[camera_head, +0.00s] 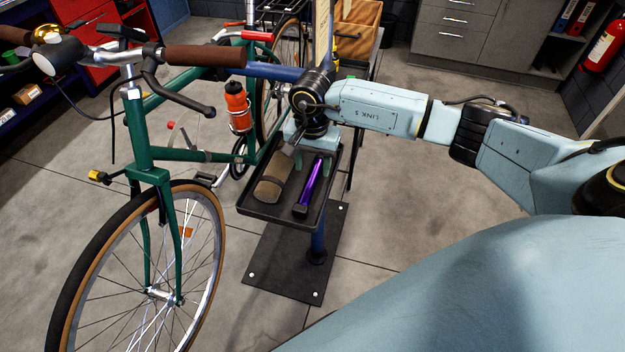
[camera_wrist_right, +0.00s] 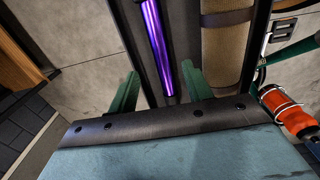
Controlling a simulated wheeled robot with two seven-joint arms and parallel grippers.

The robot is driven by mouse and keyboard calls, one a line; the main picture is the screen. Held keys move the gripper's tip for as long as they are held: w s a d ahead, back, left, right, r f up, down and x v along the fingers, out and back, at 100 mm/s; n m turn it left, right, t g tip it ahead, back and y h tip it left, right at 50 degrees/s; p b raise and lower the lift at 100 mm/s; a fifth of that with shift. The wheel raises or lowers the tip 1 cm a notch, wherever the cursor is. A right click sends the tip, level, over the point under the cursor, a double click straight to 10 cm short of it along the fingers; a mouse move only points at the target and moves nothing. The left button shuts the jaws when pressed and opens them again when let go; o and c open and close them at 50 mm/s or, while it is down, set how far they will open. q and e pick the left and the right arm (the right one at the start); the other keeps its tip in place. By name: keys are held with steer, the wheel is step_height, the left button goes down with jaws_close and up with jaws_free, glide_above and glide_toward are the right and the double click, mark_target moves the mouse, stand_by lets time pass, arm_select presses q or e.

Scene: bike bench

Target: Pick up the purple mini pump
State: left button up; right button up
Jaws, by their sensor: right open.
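The purple mini pump (camera_head: 311,187) lies lengthwise in a black tray (camera_head: 268,219) in the head view. It is a shiny purple tube with dark ends. It also shows in the right wrist view (camera_wrist_right: 158,42), with its near end between my two green fingers. My right gripper (camera_head: 313,162) is over the far part of the tray, open and empty, with a finger on either side of the pump's line. Neither finger visibly touches the pump. The gap in height between fingers and pump is hard to tell. My left gripper is out of view.
A tan roll with a dark strap (camera_head: 273,180) lies left of the pump. The tray stands on a blue post over a black base plate (camera_head: 290,268). A green bicycle (camera_head: 160,170) with an orange bottle (camera_head: 237,106) stands close on the left. Floor at the right is clear.

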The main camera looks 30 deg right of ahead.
mark_target(312, 177)
steer(key=f, duration=0.5)
steer(key=shift+w+d+f, duration=0.2)
steer(key=shift+w+f, duration=0.1)
steer(key=shift+w, duration=0.05)
jaws_close()
